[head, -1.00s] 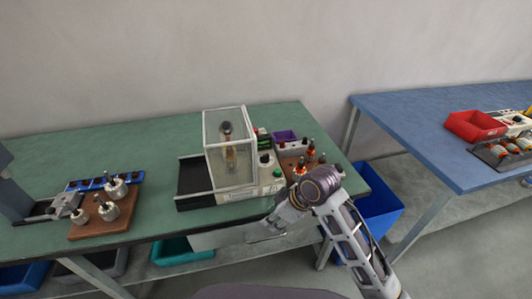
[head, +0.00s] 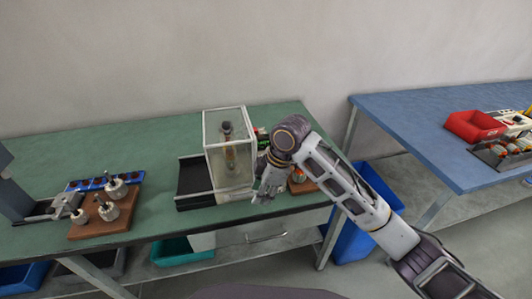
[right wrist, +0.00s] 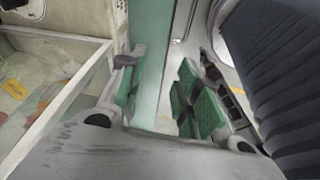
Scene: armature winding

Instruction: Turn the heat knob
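The white control unit beside the clear case is mostly covered by my right gripper and forearm in the head view, and I cannot make out the heat knob. The clear white-framed case (head: 228,150) stands on a dark base on the green bench; a wound armature shows inside it. My right gripper (head: 266,190) is at the case's front right corner, pointing down. In the right wrist view the gripper (right wrist: 160,90) has its two fingers apart with nothing held between them, and the white-framed case (right wrist: 62,80) is at the left. My left gripper is not in view.
A brown board (head: 92,228) with metal parts sits left on the green bench (head: 130,155). A blue bench (head: 420,130) with a red bin (head: 472,124) stands at the right. The bench's back and the area between board and case are clear.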

